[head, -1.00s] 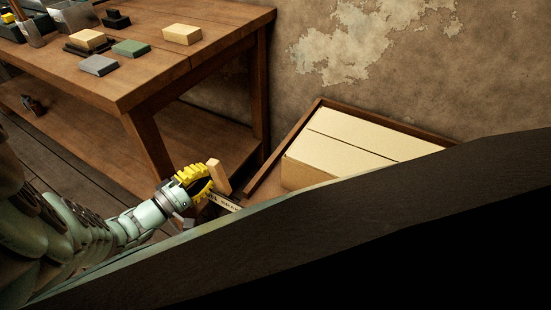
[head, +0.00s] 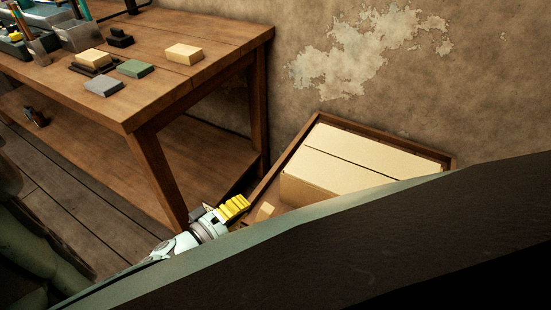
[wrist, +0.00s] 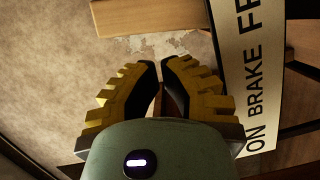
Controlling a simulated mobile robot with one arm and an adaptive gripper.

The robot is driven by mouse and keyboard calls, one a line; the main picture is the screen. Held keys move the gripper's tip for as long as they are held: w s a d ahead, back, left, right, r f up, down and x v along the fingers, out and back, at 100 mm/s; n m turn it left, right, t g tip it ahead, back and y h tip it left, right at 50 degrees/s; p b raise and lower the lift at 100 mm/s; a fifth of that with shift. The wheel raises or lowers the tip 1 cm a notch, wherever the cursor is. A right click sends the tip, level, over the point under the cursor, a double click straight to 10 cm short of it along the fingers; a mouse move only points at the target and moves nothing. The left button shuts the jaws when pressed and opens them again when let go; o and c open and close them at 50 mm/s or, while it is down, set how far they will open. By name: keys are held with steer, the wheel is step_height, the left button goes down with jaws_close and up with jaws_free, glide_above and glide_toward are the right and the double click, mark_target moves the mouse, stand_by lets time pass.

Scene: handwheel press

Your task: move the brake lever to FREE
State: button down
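The brake lever shows as a pale wooden handle (head: 265,211) beside the cardboard box in the head view; its lower part is hidden by the dark foreground edge. In the wrist view a wooden bar (wrist: 150,17), apparently this handle, crosses the top, beyond the fingertips. The pale label plate (wrist: 257,80) is at the right, reading ON, BRAKE and the cut-off start of another word beginning with F. The bar's right end lies near that last word. My gripper (wrist: 160,68) has its yellow fingers together with nothing held; in the head view it is just left of the handle (head: 236,207).
A wooden workbench (head: 190,95) with several small blocks stands at the left. A cardboard box (head: 370,160) sits in a wooden tray (head: 450,160) against the wall. A large dark slab (head: 430,240) fills the lower right and hides part of my arm.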

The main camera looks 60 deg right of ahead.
steer(key=shift+s+f+m+b, duration=0.15)
steer(key=shift+s+m+b, duration=0.45)
steer(key=shift+s, duration=0.65)
steer(key=shift+s, duration=0.1)
steer(key=w+a+r, duration=0.2)
steer(key=w+a, duration=0.4)
steer(key=a, duration=0.4)
steer(key=shift+b, duration=0.35)
